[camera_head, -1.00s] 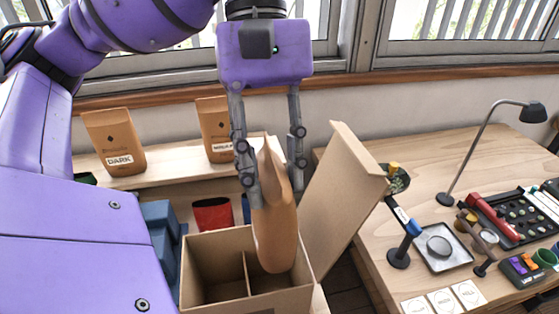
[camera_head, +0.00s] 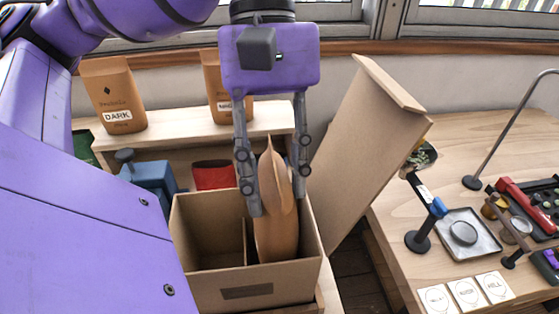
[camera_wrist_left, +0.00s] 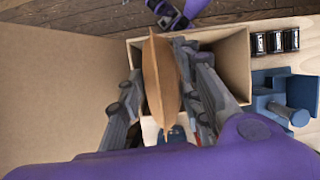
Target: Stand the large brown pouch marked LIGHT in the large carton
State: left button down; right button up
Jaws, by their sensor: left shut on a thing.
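My left gripper (camera_head: 277,200) is shut on a brown pouch (camera_head: 275,232), held upright, edge-on to the head camera. The pouch is down inside the right compartment of the large carton (camera_head: 250,289); whether its base touches the floor is hidden. Its marking is not visible. A divider splits the carton, and the left compartment looks empty. In the left wrist view, the pouch (camera_wrist_left: 160,80) stands between the fingers (camera_wrist_left: 165,110), with the carton (camera_wrist_left: 236,62) around them.
The tall carton flap (camera_head: 365,145) stands up to the right. A DARK pouch (camera_head: 114,95) and another brown pouch (camera_head: 214,85) stand on the shelf behind. A blue device (camera_head: 150,182) is left of the carton. A tray (camera_head: 470,240) and cards (camera_head: 467,292) lie on the right table.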

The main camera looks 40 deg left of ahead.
pick_arm(q)
notch_tip(320, 180, down, 5)
jog(key=b, duration=0.3)
jog(key=shift+r+b, duration=0.1)
jog(key=shift+b, duration=0.25)
jog(key=shift+f+b, duration=0.85)
jog(key=shift+f, duration=0.1)
jog(key=shift+f+b, duration=0.35)
pick_arm(e)
notch_tip(320, 180, down, 6)
jog(key=s+a, duration=0.1)
jog(key=shift+g, duration=0.3)
jog(key=shift+r, duration=0.25)
pick_arm(q)
jog(key=c, duration=1.5)
grip_release()
jog(key=o, duration=0.3)
jog(key=shift+o, duration=0.2)
pick_arm(e)
jog(key=shift+s+f, duration=0.15)
jog(key=shift+f, duration=0.05)
